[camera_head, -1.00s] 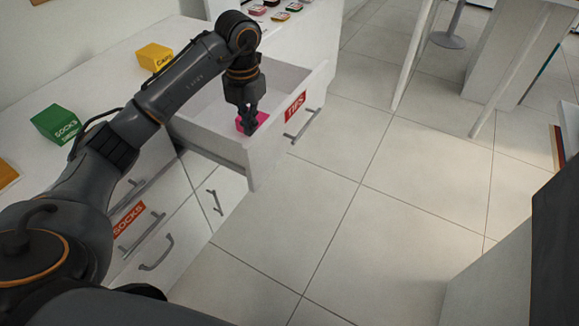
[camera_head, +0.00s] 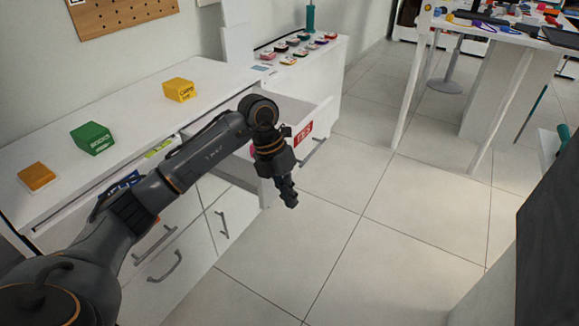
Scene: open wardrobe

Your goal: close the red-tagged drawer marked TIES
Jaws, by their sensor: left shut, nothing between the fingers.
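The drawer with the red TIES tag (camera_head: 303,133) stands pulled out from the white dresser, its front facing right. Its bar handle (camera_head: 313,152) is below the tag. A sliver of a pink thing shows inside behind my arm, which hides much of the drawer's interior and near side. My left gripper (camera_head: 289,198) is shut and empty. It points down over the floor in front of the drawer, in the picture below and left of the handle. My right gripper is not in view.
On the dresser top are a yellow box (camera_head: 179,90), a green SOCKS box (camera_head: 92,138) and an orange box (camera_head: 36,177). Several small coloured items lie on the white unit behind. The tiled floor (camera_head: 350,240) right of the drawer is clear; a cluttered table (camera_head: 510,30) stands farther back.

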